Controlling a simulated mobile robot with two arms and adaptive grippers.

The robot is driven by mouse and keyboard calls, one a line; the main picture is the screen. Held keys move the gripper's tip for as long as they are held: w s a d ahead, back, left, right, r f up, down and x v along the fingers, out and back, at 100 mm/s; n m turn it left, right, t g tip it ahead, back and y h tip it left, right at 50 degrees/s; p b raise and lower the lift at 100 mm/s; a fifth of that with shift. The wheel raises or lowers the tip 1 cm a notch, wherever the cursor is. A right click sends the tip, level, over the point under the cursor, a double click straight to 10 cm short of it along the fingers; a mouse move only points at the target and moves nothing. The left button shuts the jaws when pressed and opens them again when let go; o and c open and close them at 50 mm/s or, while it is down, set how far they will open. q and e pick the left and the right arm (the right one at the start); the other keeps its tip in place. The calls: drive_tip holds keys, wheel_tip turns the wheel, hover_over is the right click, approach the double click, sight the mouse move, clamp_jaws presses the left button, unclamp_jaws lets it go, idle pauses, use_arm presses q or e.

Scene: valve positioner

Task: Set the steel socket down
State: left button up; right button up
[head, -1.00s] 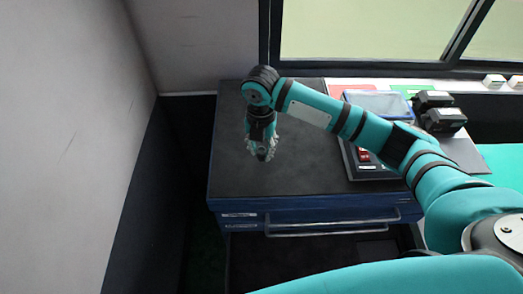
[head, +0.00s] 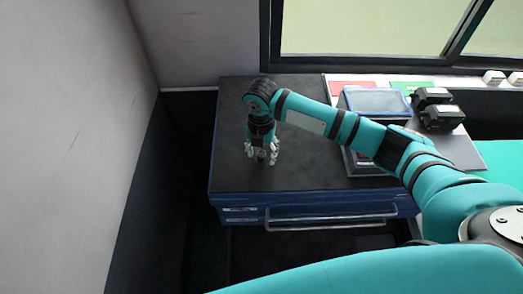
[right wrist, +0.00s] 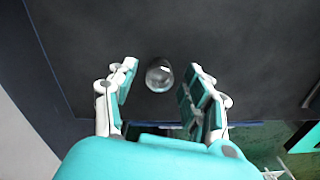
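The steel socket (right wrist: 159,75) is a small round shiny piece on the dark top of the blue cabinet (head: 310,178), seen from above in the right wrist view. My right gripper (head: 262,156) points down over the left part of this top. Its fingers are spread on both sides of the socket, with a visible gap on each side in the right wrist view (right wrist: 161,84). In the head view the socket shows only as a small dark shape between the fingers. My left gripper is not in view.
A grey device with a blue-framed screen (head: 376,102) stands to the right on the cabinet top. Black blocks (head: 437,110) lie farther right. A grey wall (head: 75,120) rises at the left. The cabinet's front handle (head: 330,222) sticks out. The top around the gripper is clear.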

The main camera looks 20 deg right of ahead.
sight(261, 153)
drive_tip(key=shift+r, duration=0.45)
wheel_tip(261, 153, up, 12)
drive_tip(key=b, duration=0.4)
drive_tip(key=shift+f, duration=0.25)
